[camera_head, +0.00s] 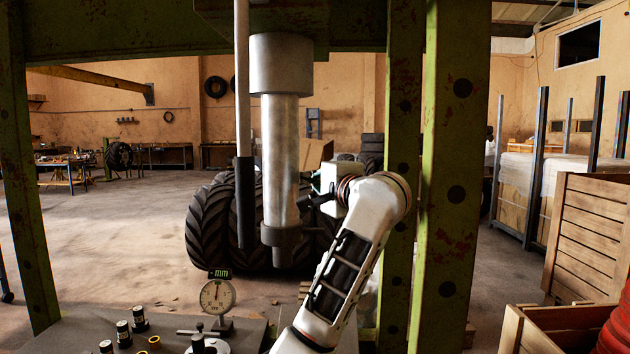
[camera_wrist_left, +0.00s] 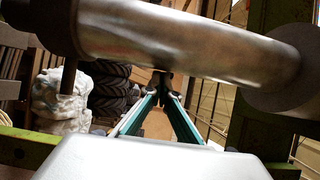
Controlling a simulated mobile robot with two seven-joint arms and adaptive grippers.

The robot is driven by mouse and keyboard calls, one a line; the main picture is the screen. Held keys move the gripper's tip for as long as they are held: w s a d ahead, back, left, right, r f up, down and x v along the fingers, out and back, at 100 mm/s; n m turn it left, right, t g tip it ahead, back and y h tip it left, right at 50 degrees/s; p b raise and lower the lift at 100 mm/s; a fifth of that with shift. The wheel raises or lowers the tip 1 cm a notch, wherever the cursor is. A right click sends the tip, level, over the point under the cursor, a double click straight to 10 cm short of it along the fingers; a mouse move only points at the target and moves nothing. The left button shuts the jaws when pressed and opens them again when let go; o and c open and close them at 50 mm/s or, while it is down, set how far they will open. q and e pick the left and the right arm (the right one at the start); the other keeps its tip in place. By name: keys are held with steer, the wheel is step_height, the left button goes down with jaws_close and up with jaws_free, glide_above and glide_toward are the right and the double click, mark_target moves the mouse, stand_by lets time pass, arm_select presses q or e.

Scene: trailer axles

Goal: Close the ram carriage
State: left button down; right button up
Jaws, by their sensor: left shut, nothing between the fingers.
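The ram carriage (camera_head: 285,150) hangs in the green press frame (camera_head: 450,180). It is a silver cylinder with a wider grey head at the top and a dark collar and nose at the bottom. In the left wrist view, the ram's shiny shaft (camera_wrist_left: 190,45) crosses the top of the picture. My left gripper (camera_head: 308,202) is beside the lower part of the shaft, on its right. Its teal fingers (camera_wrist_left: 163,78) meet at the tips, shut and empty, close against the shaft; I cannot tell whether they touch it. My right gripper is out of view.
A long rod with a black grip (camera_head: 245,200) hangs just left of the ram. A dial gauge (camera_head: 217,297) and several small black-capped parts stand on the bench below. Wooden crates (camera_head: 590,230) stand at right.

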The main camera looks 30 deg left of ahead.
mark_target(275, 179)
arm_select(q)
steer(key=shift+a, duration=0.15)
steer(key=s+a, duration=0.1)
steer(key=a, duration=0.1)
steer(key=s+a, duration=0.1)
steer(key=a, duration=0.1)
steer(key=s+a+b, duration=0.1)
steer(key=s+a, duration=0.1)
steer(key=shift+a, duration=0.25)
steer(key=s+a, duration=0.9)
steer(key=a, duration=0.5)
steer(key=shift+b, duration=0.4)
steer(key=shift+a+r, duration=0.15)
